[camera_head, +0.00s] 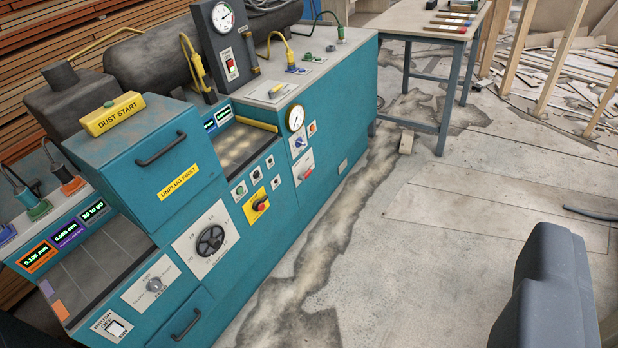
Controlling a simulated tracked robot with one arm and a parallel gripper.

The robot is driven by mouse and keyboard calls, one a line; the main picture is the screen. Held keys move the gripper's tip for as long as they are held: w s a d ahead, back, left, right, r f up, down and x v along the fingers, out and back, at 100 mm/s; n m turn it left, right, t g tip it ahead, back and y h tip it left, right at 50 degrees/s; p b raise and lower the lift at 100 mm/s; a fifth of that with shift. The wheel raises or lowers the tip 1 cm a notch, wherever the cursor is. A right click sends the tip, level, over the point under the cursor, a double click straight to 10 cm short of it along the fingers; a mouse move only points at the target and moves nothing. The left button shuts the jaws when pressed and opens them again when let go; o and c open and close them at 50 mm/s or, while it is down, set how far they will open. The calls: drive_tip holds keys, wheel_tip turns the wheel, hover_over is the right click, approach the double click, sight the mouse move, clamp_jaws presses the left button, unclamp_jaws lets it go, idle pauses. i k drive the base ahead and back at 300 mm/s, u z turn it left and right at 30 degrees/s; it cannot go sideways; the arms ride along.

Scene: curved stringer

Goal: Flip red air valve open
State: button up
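A teal machine (330,120) fills the left and middle of the view. On its front, below a round brass-rimmed gauge (296,117), a white plate carries a small red lever (307,173), which looks like the red air valve. The lever lies slanted across its plate; its exact setting is too small to tell. A dark grey block at the lower right appears to be part of my gripper (548,290). It is well apart from the lever, with floor between them in the picture. Only this one part shows, so its opening cannot be told.
Left of the lever are a red knob on a yellow plate (261,205), small buttons and a black handwheel (210,240). A workbench (440,45) stands behind. Wooden posts and scattered boards (575,85) are at the upper right. The stained concrete floor (420,250) before the machine is mostly clear.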

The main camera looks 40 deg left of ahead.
sight(301, 176)
drive_tip(key=u, duration=0.25)
drive_tip(key=i, duration=0.3)
drive_tip(key=u, duration=0.7)
drive_tip(key=i, duration=2.25)
drive_tip(key=z, duration=0.8)
